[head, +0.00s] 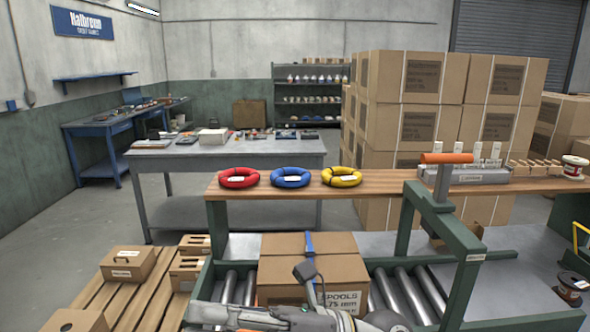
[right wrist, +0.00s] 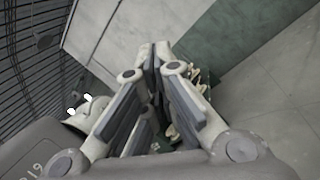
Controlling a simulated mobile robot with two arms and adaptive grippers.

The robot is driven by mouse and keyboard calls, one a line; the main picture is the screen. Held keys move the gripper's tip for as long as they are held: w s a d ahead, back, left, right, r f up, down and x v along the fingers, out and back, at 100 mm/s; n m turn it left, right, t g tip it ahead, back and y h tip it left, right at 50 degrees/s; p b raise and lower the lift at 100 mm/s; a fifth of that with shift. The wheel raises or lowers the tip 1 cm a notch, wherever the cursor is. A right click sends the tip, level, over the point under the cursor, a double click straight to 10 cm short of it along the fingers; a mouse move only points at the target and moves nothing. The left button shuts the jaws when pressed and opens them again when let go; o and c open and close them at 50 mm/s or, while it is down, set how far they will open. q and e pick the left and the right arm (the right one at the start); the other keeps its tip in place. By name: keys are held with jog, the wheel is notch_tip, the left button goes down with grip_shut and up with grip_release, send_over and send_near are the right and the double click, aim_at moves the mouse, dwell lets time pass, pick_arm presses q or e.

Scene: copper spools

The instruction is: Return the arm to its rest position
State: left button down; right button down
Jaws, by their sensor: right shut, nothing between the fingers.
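My right gripper (right wrist: 155,55) fills the middle of the right wrist view. Its grey jointed fingers meet at the tips, with nothing between them. Behind them are a grey and green wall and a ribbed dark surface. In the head view, a grey arm of mine with an orange ring lies across the bottom edge, in front of the carton (head: 330,245) marked for spools. It hides the carton's lower part. I cannot make out a left gripper in the head view.
Red (head: 239,178), blue (head: 290,177) and yellow (head: 342,176) rings lie on the wooden shelf (head: 400,183). Small boxes (head: 128,262) rest on the left pallet.

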jog(key=w+d+r+m+t+h, duration=0.15)
jog(key=w+d+m+t, duration=0.4)
jog(key=m+t, duration=0.6)
jog(key=w+d+m+t+h, duration=0.2)
jog(key=w+d+m+t, duration=0.35)
jog(key=m+t, duration=0.55)
jog(key=w+d+f+m+g+h, duration=0.3)
jog(key=d+f+m+h, duration=1.1)
jog(key=f+m+h, duration=0.3)
jog(key=s+d+f+m+g, duration=0.25)
jog(key=s+f, duration=0.25)
jog(key=f, duration=0.3)
jog(key=s+d+f+m+g, duration=0.2)
jog(key=s+f+g, duration=0.25)
jog(key=f, duration=0.35)
jog(key=s+f+m+g, duration=0.2)
jog(key=s+f+g, duration=0.5)
jog(key=s, duration=0.7)
notch_tip(320, 180, down, 28)
jog(key=s, duration=0.3)
jog(key=s+d+f+g, duration=0.1)
jog(key=s+d+f, duration=0.1)
jog(key=s+f, duration=0.5)
jog(key=s+d+f+g, duration=0.1)
jog(key=s+f, duration=0.7)
jog(key=s, duration=0.1)
jog(key=shift+d+f+n, duration=0.25)
jog(key=shift+d+n, duration=0.05)
jog(key=shift+d, duration=0.05)
